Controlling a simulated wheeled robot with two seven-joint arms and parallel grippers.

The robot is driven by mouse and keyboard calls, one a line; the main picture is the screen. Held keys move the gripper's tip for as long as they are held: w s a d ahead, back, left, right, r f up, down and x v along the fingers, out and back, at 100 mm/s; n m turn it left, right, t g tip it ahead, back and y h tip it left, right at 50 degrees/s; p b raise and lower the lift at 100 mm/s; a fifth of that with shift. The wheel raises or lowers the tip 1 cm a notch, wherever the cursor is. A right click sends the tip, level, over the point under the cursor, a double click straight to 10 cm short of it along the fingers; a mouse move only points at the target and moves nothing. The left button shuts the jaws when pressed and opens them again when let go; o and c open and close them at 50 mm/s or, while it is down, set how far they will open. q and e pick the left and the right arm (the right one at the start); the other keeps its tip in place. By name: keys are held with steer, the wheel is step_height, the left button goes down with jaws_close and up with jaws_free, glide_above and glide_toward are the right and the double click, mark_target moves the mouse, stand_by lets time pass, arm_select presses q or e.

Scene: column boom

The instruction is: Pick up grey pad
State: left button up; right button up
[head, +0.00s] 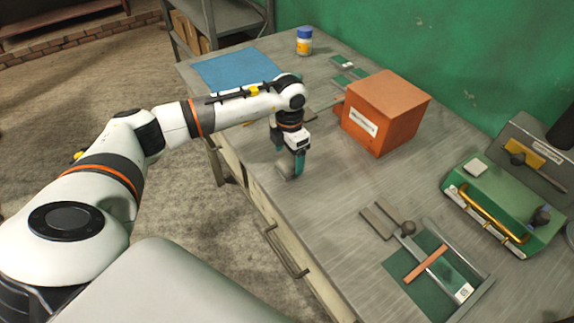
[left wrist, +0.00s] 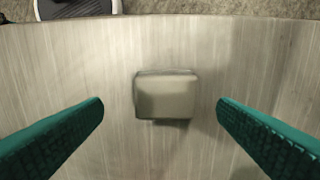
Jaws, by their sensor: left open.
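The grey pad (left wrist: 165,95) is a small block with rounded edges lying on the grey bench top. In the left wrist view it sits between the two green fingers of my left gripper (left wrist: 160,122), with clear gaps on both sides. In the head view the pad (head: 284,171) shows just left of my left gripper (head: 296,166), partly hidden by it. The gripper points down at the bench near its front edge, open and empty. My right gripper is not in view.
An orange box (head: 385,112) stands right of my left gripper. A green case (head: 500,200) and a green board with bars (head: 408,282) lie to the right. Bench around the pad is clear.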

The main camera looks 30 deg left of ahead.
mark_target(287, 163)
arm_select(q)
steer(key=f, duration=0.2)
steer(key=f+p, duration=0.1)
steer(key=shift+s+a+f, duration=0.1)
steer(key=shift+a+f, duration=0.2)
steer(key=shift+f, duration=0.45)
steer(key=shift+c, duration=0.2)
steer(key=c, duration=1)
step_height(287, 163, up, 9)
steer(key=shift+f+b, duration=0.1)
steer(key=shift+b, duration=0.9)
steer(key=shift+c, duration=0.2)
steer(key=shift+r, duration=0.65)
